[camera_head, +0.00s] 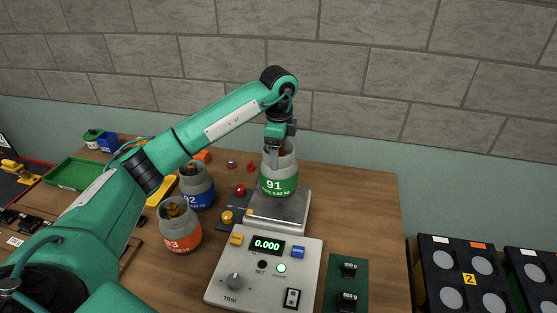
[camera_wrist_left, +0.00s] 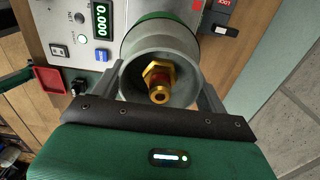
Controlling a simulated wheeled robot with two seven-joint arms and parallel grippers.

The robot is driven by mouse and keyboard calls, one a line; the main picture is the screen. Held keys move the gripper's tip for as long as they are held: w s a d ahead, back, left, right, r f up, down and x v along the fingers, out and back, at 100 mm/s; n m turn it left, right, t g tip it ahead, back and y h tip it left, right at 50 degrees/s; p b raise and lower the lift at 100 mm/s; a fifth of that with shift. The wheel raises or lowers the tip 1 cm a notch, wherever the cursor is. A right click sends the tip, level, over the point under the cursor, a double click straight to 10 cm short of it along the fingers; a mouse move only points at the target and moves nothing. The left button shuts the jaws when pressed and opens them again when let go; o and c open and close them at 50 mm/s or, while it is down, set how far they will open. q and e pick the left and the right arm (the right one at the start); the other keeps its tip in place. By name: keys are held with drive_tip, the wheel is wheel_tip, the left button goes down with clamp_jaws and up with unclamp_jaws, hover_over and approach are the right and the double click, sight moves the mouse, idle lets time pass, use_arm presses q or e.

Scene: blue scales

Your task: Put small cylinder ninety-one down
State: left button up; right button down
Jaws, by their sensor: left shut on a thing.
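Small cylinder ninety-one (camera_head: 279,185), grey with a green band marked 91, is upright over the scale's metal plate (camera_head: 289,216). My left gripper (camera_head: 280,143) comes down from above and is shut on its grey collar. In the left wrist view the collar (camera_wrist_left: 187,52) sits between the two fingers (camera_wrist_left: 160,88), around a brass valve (camera_wrist_left: 158,82). I cannot tell whether the base touches the plate. The scale's display (camera_head: 267,246) reads 0.000. My right gripper is not in view.
Blue-banded cylinder 92 (camera_head: 197,187) and orange-banded cylinder 93 (camera_head: 180,228) stand left of the scale. The control panel (camera_head: 230,290) lies in front. A dark green block with black parts (camera_head: 347,285) is to its right. The table's right side (camera_head: 355,210) is bare.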

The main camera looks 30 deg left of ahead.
use_arm(q)
wheel_tip(320, 180, down, 4)
drive_tip(key=shift+f+p, duration=0.2)
drive_tip(key=shift+p, duration=0.5)
drive_tip(key=shift+f, duration=0.15)
drive_tip(key=o, duration=2.1)
drive_tip(key=shift+s, duration=0.1)
drive_tip(key=shift+c, duration=0.2)
wheel_tip(320, 180, up, 11)
drive_tip(key=b, duration=0.4)
drive_tip(key=shift+f, duration=0.15)
drive_tip(key=shift+r, duration=0.8)
